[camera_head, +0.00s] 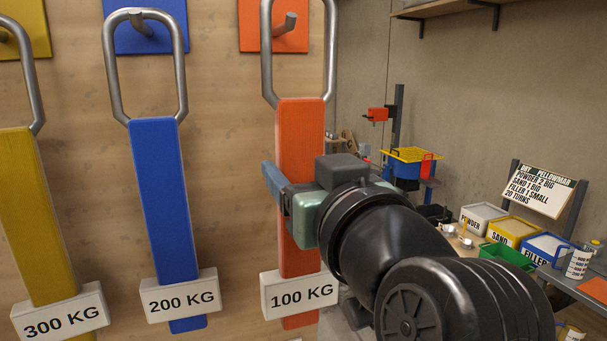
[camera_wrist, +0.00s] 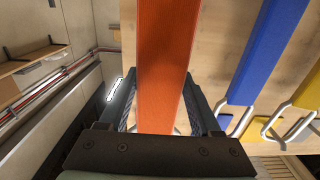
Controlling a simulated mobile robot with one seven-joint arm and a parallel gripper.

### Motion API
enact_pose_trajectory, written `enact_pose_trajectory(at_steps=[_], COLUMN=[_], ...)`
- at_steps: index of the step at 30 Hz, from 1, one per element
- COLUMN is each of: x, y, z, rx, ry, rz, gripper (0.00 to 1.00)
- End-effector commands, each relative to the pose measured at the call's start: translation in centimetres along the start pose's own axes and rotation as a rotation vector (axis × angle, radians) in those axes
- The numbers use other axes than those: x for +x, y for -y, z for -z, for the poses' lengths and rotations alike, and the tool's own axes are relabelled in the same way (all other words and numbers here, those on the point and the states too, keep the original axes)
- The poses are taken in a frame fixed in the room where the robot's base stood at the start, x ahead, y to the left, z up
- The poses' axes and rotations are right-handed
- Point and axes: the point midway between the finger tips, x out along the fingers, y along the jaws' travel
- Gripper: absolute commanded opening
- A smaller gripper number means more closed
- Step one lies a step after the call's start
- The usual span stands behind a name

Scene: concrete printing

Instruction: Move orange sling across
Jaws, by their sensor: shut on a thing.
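The orange sling (camera_head: 300,135) hangs upright before the wooden board, with a steel ring (camera_head: 266,55) at its top and a white "100 KG" tag (camera_head: 299,294) near its lower end. The orange hook plate (camera_head: 300,38) with its steel hook (camera_head: 286,24) shows inside the ring's outline. The ring's top is out of frame, so I cannot tell whether it rests on the hook. My gripper (camera_head: 276,188) is shut on the strap between ring and tag. In the wrist view the orange strap (camera_wrist: 165,60) runs between both fingers of my gripper (camera_wrist: 163,105).
A blue "200 KG" sling (camera_head: 165,200) and a yellow "300 KG" sling (camera_head: 38,220) hang to the left. At right stand powder, sand and filler bins (camera_head: 512,231), a recipe sign (camera_head: 541,190) and a yellow-topped stand (camera_head: 411,155). A shelf (camera_head: 440,8) is above.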

Motion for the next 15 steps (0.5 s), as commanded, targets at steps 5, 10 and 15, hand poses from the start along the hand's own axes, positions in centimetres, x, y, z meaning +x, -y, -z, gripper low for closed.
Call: enact_pose_trajectory(at_steps=[5, 10, 15], x=[1.0, 2.0, 3.0], y=[0.1, 0.1, 0.1], z=[0.1, 0.0, 0.0], rx=[-0.002, -0.002, -0.001], ry=[-0.005, -0.004, -0.005], rz=[0.001, 0.001, 0.001], gripper=[0.00, 0.00, 0.00])
